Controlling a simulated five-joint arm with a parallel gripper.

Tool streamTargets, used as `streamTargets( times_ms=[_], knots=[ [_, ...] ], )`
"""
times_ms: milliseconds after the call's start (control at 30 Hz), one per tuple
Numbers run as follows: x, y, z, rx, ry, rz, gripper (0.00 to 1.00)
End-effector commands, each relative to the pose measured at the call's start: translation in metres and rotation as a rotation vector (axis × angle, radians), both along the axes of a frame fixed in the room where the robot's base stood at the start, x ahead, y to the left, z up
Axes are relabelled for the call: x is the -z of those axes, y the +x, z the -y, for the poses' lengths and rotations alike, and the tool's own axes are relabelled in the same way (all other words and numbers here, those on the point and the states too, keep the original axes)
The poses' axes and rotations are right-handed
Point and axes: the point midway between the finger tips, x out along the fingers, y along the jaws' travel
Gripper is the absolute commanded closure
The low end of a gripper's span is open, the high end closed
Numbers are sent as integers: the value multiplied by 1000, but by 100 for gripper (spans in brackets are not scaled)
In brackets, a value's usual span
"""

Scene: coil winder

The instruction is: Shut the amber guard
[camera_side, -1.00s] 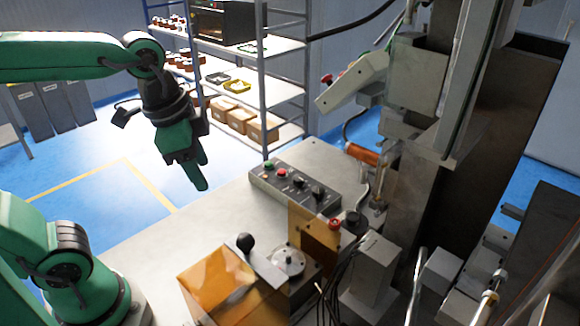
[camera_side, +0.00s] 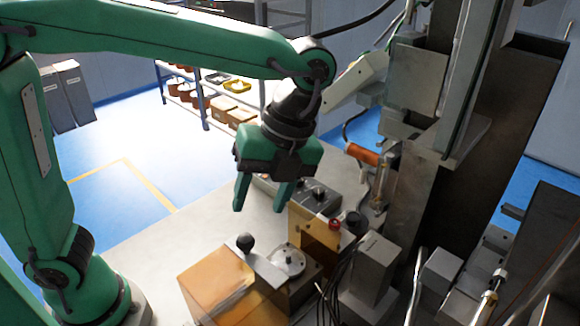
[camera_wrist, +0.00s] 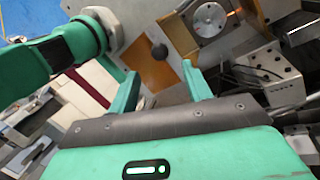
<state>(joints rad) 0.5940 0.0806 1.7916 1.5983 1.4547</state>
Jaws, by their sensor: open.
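The amber guard (camera_side: 215,283) is a see-through amber box-like cover at the front of the bench in the side view. A black ball knob (camera_side: 245,242) stands beside its upper edge. The round metal disc (camera_side: 288,262) to its right is uncovered. In the wrist view an amber panel (camera_wrist: 142,62) shows beyond the fingers, with the black knob (camera_wrist: 160,52) in front of it and the disc (camera_wrist: 208,19) to the upper right. My gripper (camera_side: 260,209) points down, open and empty, above and behind the knob. Its fingers (camera_wrist: 160,73) frame the knob in the wrist view without visible contact.
An upright amber plate (camera_side: 315,232) stands right of the disc. Behind it are a control box (camera_side: 318,198), partly hidden by my gripper, and a red button (camera_side: 334,224). A grey block (camera_side: 368,268) with cables and a tall machine column (camera_side: 425,190) crowd the right. Bench at left is clear.

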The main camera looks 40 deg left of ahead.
Motion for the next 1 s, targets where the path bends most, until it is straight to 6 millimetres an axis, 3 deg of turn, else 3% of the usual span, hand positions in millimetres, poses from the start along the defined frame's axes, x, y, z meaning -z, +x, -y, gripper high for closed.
streamTargets(
  times_ms=[367, 1000],
  knots=[
    [7, -3, -1, 1, 2, -2, 51],
    [67, -21, -11, 1, 3, 0, 51]
  ],
)
